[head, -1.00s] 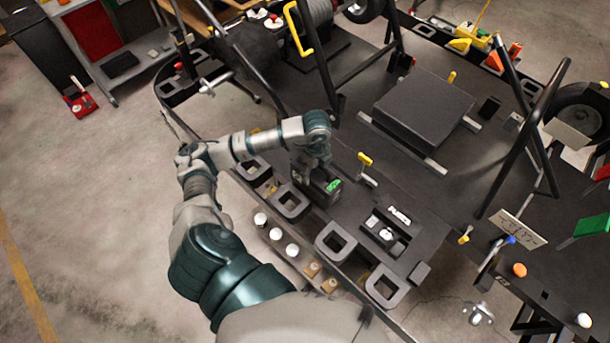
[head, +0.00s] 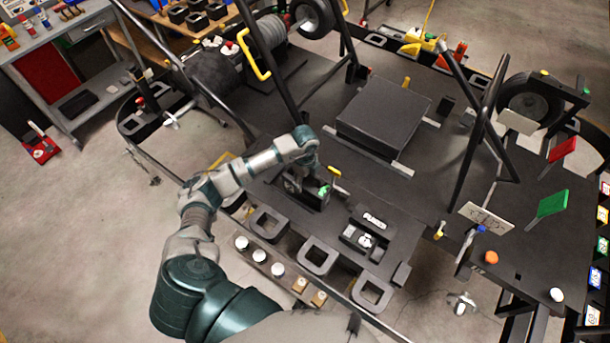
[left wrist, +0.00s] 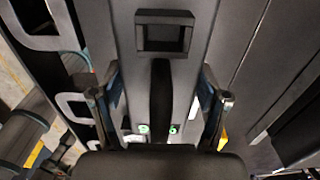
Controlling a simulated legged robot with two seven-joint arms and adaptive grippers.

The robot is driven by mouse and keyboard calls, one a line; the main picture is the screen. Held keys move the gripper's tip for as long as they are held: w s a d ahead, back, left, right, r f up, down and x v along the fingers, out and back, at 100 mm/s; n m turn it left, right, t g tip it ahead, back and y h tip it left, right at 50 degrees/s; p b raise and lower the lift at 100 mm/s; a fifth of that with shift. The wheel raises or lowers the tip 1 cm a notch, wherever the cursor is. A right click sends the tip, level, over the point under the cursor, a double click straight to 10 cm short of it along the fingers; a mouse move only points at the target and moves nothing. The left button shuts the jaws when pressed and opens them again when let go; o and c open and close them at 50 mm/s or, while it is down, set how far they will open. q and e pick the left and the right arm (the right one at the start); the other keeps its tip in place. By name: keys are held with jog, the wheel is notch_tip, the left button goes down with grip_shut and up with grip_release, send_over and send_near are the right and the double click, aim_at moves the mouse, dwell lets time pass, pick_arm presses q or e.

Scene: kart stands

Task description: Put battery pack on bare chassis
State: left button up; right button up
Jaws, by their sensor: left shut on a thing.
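The battery pack (head: 310,197) is a small dark box with a green patch on its top, in the middle of the head view. My left gripper (head: 310,176) is over it and shut on it. In the left wrist view, the two fingers of my left gripper (left wrist: 160,100) stand on either side of a dark bar of the pack (left wrist: 160,88), with two small green lights below. The dark flat chassis deck (head: 262,192) spreads beneath and behind the pack. I cannot tell whether the pack touches the deck. My right gripper is not in view.
A large flat black box (head: 383,118) sits on the deck behind the pack. A yellow-handled clamp (head: 335,171) stands close to the pack. Grey square rings (head: 318,257) and white-topped cups (head: 259,256) line the front edge. Black tube posts (head: 478,140) rise at right.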

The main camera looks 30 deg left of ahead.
pick_arm(q)
jog(key=o, duration=1.7)
jog(key=shift+d, duration=0.15)
jog(key=shift+o, duration=0.6)
jog(key=shift+d, duration=0.2)
notch_tip(320, 180, up, 12)
jog(key=shift+r+b, duration=0.1)
jog(key=shift+b, duration=0.8)
jog(key=shift+a, duration=0.2)
